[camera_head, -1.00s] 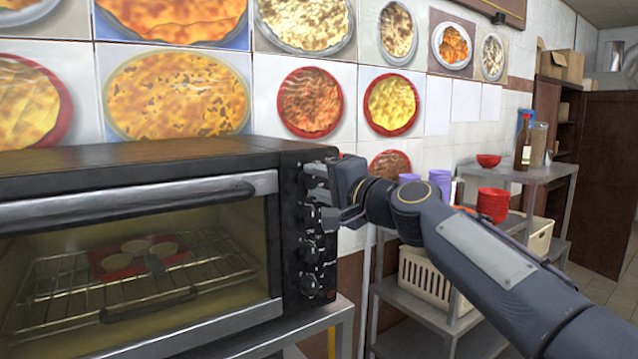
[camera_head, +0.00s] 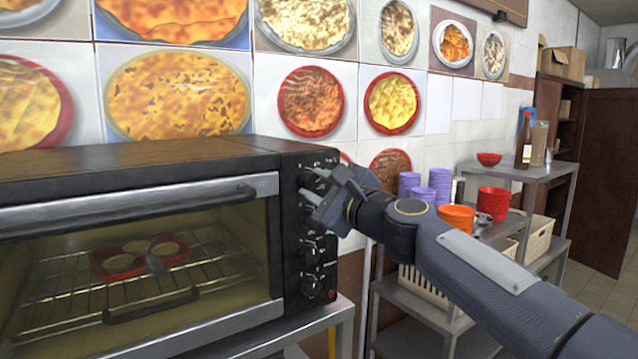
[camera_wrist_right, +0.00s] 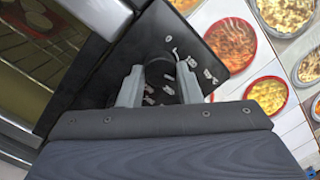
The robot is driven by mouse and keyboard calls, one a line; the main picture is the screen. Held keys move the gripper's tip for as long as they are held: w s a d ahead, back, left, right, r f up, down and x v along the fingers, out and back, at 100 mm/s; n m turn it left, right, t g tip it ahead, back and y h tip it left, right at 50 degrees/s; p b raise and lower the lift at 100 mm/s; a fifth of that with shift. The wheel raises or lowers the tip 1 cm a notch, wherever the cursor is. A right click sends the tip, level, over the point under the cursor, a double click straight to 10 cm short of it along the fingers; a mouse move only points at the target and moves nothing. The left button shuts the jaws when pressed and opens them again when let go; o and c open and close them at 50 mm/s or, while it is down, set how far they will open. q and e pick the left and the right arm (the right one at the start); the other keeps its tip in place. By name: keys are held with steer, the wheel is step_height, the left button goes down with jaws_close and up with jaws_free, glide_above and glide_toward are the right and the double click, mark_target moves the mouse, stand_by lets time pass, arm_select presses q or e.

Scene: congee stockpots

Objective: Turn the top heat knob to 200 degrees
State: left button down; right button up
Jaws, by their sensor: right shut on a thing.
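The black toaster oven (camera_head: 120,165) stands at the left with its glass door shut. Its control panel (camera_head: 292,265) carries a vertical column of black knobs on the right side of the front. My right gripper (camera_head: 314,187) is at the top of this column. In the right wrist view its two grey fingers (camera_wrist_right: 160,84) sit on either side of the round, dark top heat knob (camera_wrist_right: 159,70), shut on it. White markings ring the knob, but the set value is too small to read. The lower knobs (camera_head: 309,254) show below the gripper. My left gripper is out of view.
Inside the oven a red tray (camera_head: 125,265) with several pale round pieces lies on a wire rack. Right of the oven, a metal shelf (camera_head: 440,318) holds purple cups (camera_head: 440,184), red and orange bowls (camera_head: 493,203) and cream baskets.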

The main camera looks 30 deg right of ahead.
steer(key=m+p, duration=0.1)
steer(key=m, duration=0.4)
steer(key=shift+a+h, duration=0.1)
steer(key=shift+h, duration=0.2)
steer(key=shift+a+f+m+h+p, duration=0.1)
steer(key=shift+m+h+p, duration=0.35)
steer(key=shift+m, duration=2.05)
steer(key=o, duration=1)
steer(key=shift+c, duration=0.2)
steer(key=shift+s, duration=0.15)
